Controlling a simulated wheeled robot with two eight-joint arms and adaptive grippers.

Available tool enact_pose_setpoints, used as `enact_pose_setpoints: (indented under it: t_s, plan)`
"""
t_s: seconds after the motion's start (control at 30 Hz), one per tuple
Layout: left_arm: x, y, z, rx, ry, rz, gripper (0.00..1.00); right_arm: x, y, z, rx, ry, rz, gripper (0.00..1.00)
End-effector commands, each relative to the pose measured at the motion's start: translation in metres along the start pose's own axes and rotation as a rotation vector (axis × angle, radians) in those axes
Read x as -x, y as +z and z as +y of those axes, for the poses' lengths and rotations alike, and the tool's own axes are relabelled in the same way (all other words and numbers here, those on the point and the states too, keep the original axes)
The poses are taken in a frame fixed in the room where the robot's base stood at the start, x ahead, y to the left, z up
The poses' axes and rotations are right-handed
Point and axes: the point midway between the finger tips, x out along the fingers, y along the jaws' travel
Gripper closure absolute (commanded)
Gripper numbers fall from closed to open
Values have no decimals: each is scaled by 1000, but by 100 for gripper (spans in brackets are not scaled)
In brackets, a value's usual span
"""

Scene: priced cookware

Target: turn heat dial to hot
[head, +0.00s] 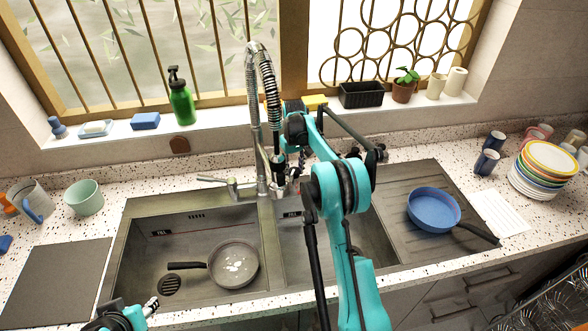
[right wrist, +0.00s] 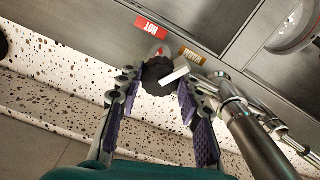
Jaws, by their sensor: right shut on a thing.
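The heat dial (right wrist: 158,72) is a dark round knob with a white pointer (right wrist: 175,75), seen in the right wrist view. The pointer sticks out to the right, just below the tan WARM label (right wrist: 192,56). The red HOT label (right wrist: 152,28) lies above the dial and left of WARM. My right gripper (right wrist: 160,91) is shut on the dial, one purple-padded finger on each side. In the head view my right arm hides the dial and most of this gripper. My left gripper (head: 148,308) is at the bottom left edge, partly cut off; its opening is unclear.
The tall chrome faucet (head: 256,120) stands left of my right arm; its pipe also passes close to the right finger in the wrist view (right wrist: 250,130). A pan (head: 235,264) lies in the left sink basin, a blue pan (head: 433,206) on the drainboard. Plates (head: 545,170) stand far right.

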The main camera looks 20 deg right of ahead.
Motion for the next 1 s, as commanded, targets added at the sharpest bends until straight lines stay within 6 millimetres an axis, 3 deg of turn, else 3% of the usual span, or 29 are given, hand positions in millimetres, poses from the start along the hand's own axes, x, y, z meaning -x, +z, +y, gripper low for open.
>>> enact_pose_setpoints:
  t_s: [0.5,1.0]
  plan:
    - [2,-2,0,0,0,0,60,0,0,0,405,0,1,94]
    - [3,-2,0,0,0,0,60,0,0,0,532,1,1,94]
